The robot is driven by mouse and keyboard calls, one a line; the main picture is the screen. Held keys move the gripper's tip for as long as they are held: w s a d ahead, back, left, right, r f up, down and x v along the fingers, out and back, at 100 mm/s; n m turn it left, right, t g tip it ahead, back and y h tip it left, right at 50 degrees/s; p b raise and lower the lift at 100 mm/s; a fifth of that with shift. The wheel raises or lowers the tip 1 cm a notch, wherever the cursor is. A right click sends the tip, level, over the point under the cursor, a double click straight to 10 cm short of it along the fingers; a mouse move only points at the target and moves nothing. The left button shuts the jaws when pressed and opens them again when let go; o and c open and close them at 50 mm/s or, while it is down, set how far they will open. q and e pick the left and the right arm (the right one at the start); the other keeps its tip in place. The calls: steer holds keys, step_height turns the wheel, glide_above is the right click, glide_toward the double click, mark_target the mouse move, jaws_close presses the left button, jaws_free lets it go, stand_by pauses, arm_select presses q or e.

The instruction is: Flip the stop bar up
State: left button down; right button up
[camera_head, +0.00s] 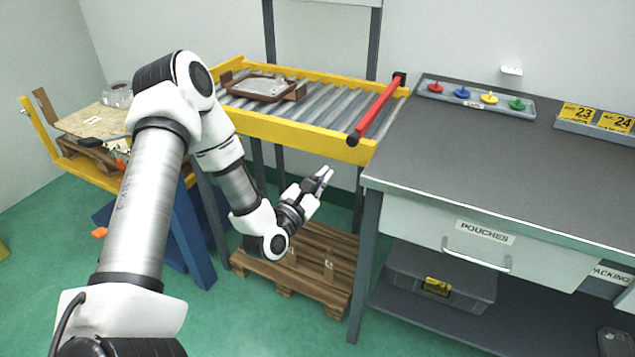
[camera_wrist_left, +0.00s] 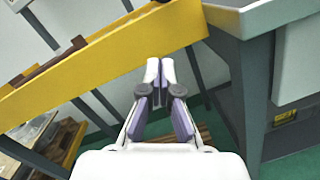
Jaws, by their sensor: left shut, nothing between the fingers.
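The red stop bar (camera_head: 376,108) lies across the right end of the roller conveyor (camera_head: 285,125), with dark ends at the back rail and near the front yellow rail. It appears low, about level with the frame. My left gripper (camera_head: 325,174) is shut and empty, in front of and below the yellow rail, apart from the bar. In the left wrist view its fingertips (camera_wrist_left: 160,70) are together in front of the yellow rail (camera_wrist_left: 110,55); I cannot make out the bar there. My right gripper is not in view.
A brown tray with a casting (camera_head: 262,87) sits on the rollers. The grey workbench (camera_head: 500,150) stands right of the conveyor, its corner close to my gripper; it also shows in the wrist view (camera_wrist_left: 255,18). A wooden pallet (camera_head: 310,262) lies on the floor below.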

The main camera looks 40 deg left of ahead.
arm_select(q)
steer(key=w+r, duration=0.1)
steer(key=w, duration=0.1)
steer(key=w+r, duration=0.1)
steer(key=w+d+r+p, duration=0.1)
steer(key=w+r, duration=0.1)
steer(key=shift+w, duration=0.3)
steer(key=shift+f, duration=0.1)
